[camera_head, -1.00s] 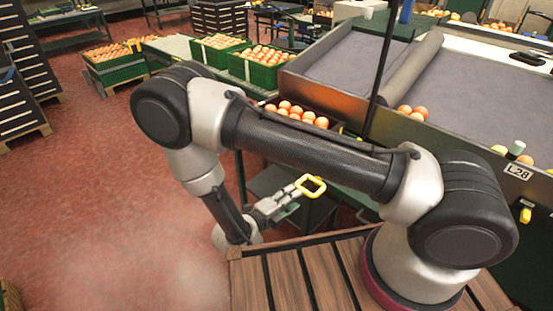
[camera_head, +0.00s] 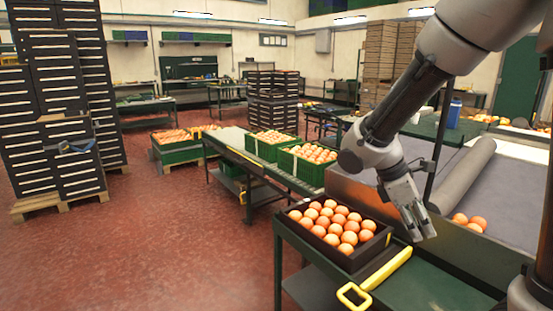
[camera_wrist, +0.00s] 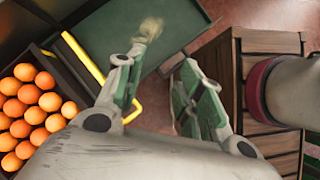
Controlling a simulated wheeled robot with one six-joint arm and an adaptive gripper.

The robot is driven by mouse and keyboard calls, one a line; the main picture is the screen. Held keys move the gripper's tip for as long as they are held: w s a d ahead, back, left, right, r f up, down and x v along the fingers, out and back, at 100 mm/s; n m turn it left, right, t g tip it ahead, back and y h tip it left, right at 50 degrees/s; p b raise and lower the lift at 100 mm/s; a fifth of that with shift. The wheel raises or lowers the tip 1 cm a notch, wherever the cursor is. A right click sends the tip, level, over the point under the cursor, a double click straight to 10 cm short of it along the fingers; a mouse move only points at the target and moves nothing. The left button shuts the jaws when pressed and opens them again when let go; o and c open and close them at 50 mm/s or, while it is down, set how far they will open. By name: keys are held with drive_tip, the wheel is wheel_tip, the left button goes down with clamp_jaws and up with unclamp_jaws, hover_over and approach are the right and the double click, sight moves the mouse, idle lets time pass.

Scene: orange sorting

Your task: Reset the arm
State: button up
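My arm is raised and reaches down from the upper right in the head view. My gripper (camera_head: 418,222) hangs above the green table, to the right of the black crate. In the wrist view its two fingers (camera_wrist: 160,95) stand apart with nothing between them, so it is open and empty. The black crate (camera_head: 318,244) is full of oranges (camera_head: 338,214) and sits on the green table (camera_head: 425,288). The crate's oranges also show at the left of the wrist view (camera_wrist: 28,108).
A yellow handle (camera_head: 352,296) sticks out at the table's front. The grey conveyor (camera_head: 505,185) with a roller lies to the right, with a few oranges near its edge. Green crates (camera_head: 300,168) of oranges stand behind. The red floor (camera_head: 170,240) at left is clear.

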drive_tip(key=s+d+r+m+t+y, duration=0.4)
drive_tip(key=s+r+m+t+y, duration=0.1)
drive_tip(key=s+r+m, duration=0.5)
drive_tip(key=s+m+y, duration=0.1)
drive_tip(key=s+m, duration=0.1)
drive_tip(key=m, duration=0.2)
drive_tip(key=shift+s+r+m+t, duration=0.15)
drive_tip(key=shift+r+m+t, duration=0.05)
drive_tip(key=shift+m+t, duration=0.2)
idle(0.4)
